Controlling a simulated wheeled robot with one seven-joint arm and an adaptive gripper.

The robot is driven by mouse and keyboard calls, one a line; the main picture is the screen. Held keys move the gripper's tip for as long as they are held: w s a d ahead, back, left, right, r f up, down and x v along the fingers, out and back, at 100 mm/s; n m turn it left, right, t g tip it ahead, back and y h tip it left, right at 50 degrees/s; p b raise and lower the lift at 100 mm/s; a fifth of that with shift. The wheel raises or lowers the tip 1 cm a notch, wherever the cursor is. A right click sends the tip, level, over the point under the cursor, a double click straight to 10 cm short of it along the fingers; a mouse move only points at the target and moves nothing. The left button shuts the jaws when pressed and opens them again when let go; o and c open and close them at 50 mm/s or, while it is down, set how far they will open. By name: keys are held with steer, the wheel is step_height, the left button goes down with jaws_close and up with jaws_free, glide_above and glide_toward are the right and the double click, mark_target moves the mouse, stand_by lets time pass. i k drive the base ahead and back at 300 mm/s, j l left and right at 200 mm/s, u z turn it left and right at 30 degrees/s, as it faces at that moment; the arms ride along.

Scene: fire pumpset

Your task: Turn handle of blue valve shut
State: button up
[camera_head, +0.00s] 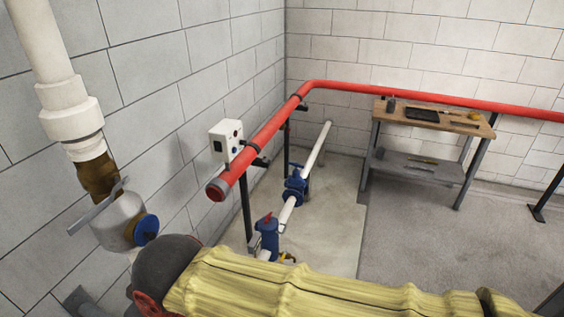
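A blue valve (294,187) with a small blue handwheel on top sits on the white pipe near the floor, in the middle of the view. A second blue fitting (267,238) with a red top stands nearer on the same pipe line. A metal valve body (117,219) with a grey lever and a blue round cap (146,229) hangs under the white pipe at the left. What appears to be my yellow-sleeved arm (300,287) crosses the bottom, with a dark rounded joint at its left end. I cannot make out my gripper's fingers. Nothing visible touches the valves.
A red pipe (262,134) runs along the walls, with a white control box (226,140) beside it. A wooden-topped workbench (450,123) with tools stands at the back right. The grey floor (410,235) in front of the bench is clear. Block walls close the left and back.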

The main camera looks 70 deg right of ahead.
mark_target(296, 166)
steer(key=z, duration=2.35)
steer(key=i+l, duration=0.35)
steer(key=i, duration=0.3)
steer(key=i+l, duration=0.4)
steer(key=i, duration=0.2)
steer(key=i+l+u, duration=0.1)
steer(key=i+l, duration=0.25)
steer(key=i, duration=0.3)
steer(key=i+l, duration=0.4)
steer(key=i, duration=0.2)
steer(key=i+l, duration=0.45)
steer(key=i, duration=0.2)
steer(key=j+u, duration=0.05)
